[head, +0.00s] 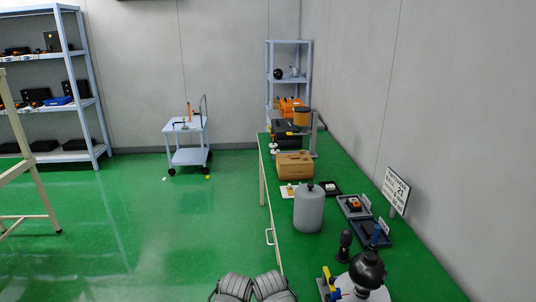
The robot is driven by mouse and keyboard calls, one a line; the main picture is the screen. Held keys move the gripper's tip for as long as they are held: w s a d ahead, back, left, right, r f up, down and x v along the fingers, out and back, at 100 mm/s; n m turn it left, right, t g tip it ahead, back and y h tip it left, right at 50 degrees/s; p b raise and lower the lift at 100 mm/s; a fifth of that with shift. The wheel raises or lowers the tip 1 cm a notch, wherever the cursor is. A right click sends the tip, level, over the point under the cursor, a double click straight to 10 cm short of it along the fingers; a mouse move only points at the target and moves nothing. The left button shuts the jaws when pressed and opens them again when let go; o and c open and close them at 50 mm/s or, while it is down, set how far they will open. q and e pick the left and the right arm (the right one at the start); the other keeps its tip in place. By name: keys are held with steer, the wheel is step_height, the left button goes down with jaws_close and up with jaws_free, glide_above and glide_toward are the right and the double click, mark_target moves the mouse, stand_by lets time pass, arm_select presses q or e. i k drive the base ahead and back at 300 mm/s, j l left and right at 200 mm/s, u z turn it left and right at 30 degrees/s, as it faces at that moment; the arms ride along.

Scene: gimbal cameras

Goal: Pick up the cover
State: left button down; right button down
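A grey cylindrical cover (308,210) with a small black knob on top stands upright on the green-topped bench. It is in the right half of the head view, near the bench's left edge. Nothing is touching its top. I cannot see under it. Two dark, ridged parts of mine show at the bottom centre edge, but no gripper fingers are visible, so neither gripper can be placed relative to the cover.
A cardboard-brown box (294,165) sits behind the cover. Grey trays (372,233) and a sign (396,190) are to its right. A black round-topped device (367,270) stands nearer. A trolley (188,140) stands by the back wall. The green floor left of the bench is open.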

mark_target(309, 198)
steer(key=j+z, duration=0.1)
steer(key=z, duration=1.05)
steer(key=j+z, duration=0.9)
steer(key=k+j+z, duration=0.1)
steer(key=j+z, duration=0.3)
steer(key=k+j+z, duration=0.1)
steer(key=j, duration=0.3)
steer(key=k+j, duration=0.2)
steer(key=j, duration=0.15)
steer(key=k+j+z, duration=0.15)
steer(key=j, duration=0.2)
steer(key=k+j+z, duration=0.1)
steer(key=k+j, duration=0.15)
steer(key=i+j, duration=0.15)
steer(key=j, duration=0.2)
steer(key=i+j, duration=0.15)
steer(key=j, duration=0.25)
